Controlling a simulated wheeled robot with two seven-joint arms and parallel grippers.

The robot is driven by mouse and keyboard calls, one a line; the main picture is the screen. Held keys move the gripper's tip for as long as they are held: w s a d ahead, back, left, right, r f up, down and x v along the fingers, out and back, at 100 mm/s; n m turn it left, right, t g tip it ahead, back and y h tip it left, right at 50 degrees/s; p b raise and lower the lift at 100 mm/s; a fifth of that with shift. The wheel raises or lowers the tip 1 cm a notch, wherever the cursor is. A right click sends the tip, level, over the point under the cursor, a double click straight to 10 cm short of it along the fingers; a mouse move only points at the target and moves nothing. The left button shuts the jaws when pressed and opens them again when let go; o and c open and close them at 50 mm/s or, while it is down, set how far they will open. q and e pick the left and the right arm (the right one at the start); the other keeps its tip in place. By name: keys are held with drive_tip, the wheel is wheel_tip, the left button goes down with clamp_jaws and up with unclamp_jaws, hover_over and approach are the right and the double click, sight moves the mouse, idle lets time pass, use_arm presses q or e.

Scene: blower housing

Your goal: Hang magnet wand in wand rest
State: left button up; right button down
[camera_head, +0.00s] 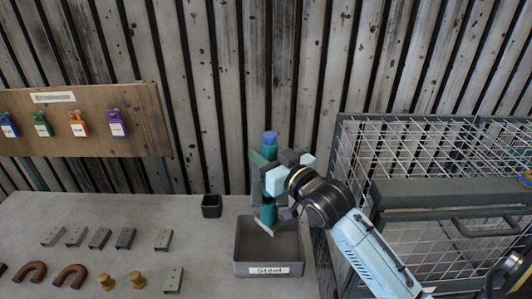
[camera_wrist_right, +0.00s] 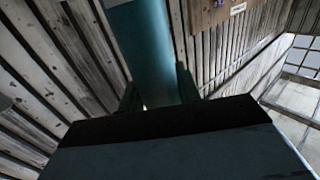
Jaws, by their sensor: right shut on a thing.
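The magnet wand is a teal upright rod (camera_head: 268,214) with a blue top end, seen in the head view above the back of the grey bin. My right gripper (camera_head: 265,190) is shut on the wand and partly hides its middle. In the right wrist view the teal rod (camera_wrist_right: 147,52) stands between the two dark green fingers. The wand's lower end is close to the bin in the picture; I cannot tell if it touches. A small dark square cup (camera_head: 211,207), possibly the wand rest, stands on the table to the left, apart from the wand. My left gripper is out of view.
A grey bin labelled "Steel" (camera_head: 268,269) stands at the table's right end. Several metal brackets (camera_head: 100,238), two brown horseshoe shapes (camera_head: 70,272) and two brass pieces (camera_head: 107,281) lie left. A tag board (camera_head: 80,145) is behind; a wire cage (camera_head: 420,150) stands right.

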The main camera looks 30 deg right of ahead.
drive_tip(key=c, duration=0.9)
unclamp_jaws()
drive_tip(key=s+d+p, duration=0.1)
drive_tip(key=s, duration=1.2)
drive_tip(key=shift+s, duration=0.2)
